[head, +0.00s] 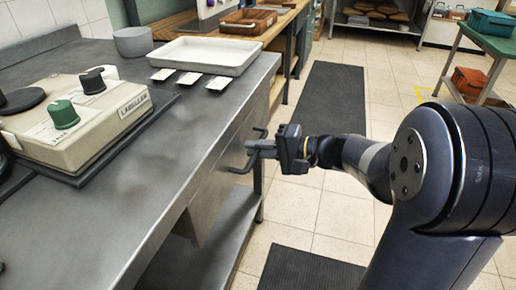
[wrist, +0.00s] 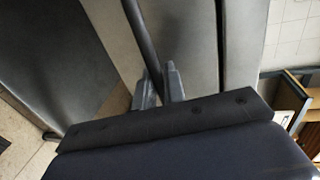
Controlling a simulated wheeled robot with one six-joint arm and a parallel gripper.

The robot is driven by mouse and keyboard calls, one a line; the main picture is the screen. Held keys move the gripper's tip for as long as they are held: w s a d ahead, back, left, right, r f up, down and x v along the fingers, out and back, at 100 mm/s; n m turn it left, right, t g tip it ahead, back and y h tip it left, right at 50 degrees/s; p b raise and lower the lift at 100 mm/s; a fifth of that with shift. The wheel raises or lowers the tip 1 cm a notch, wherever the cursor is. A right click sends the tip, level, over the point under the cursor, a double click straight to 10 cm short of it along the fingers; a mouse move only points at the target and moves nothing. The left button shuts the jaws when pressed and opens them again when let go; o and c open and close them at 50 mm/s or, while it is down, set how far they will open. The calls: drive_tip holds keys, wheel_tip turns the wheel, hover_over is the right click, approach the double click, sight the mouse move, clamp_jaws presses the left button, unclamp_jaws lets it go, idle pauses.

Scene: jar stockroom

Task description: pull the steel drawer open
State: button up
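The steel drawer (head: 212,190) is in the side of the steel bench, left of centre in the head view. Its front shows as a pale grey panel in the wrist view (wrist: 182,35). A dark bar handle (wrist: 139,25) runs down along the front in the wrist view. My gripper (head: 262,149) is at the handle in the head view. In the wrist view its two fingers (wrist: 160,88) lie close on either side of the bar, shut on it. The fingers hide part of the handle. How far the drawer stands out is hard to tell.
On the bench top are a white tray (head: 204,56), several small cards, a grey bowl (head: 133,41) and a beige device with knobs (head: 75,120). A lower shelf (head: 215,240) lies under the bench.

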clamp_jaws()
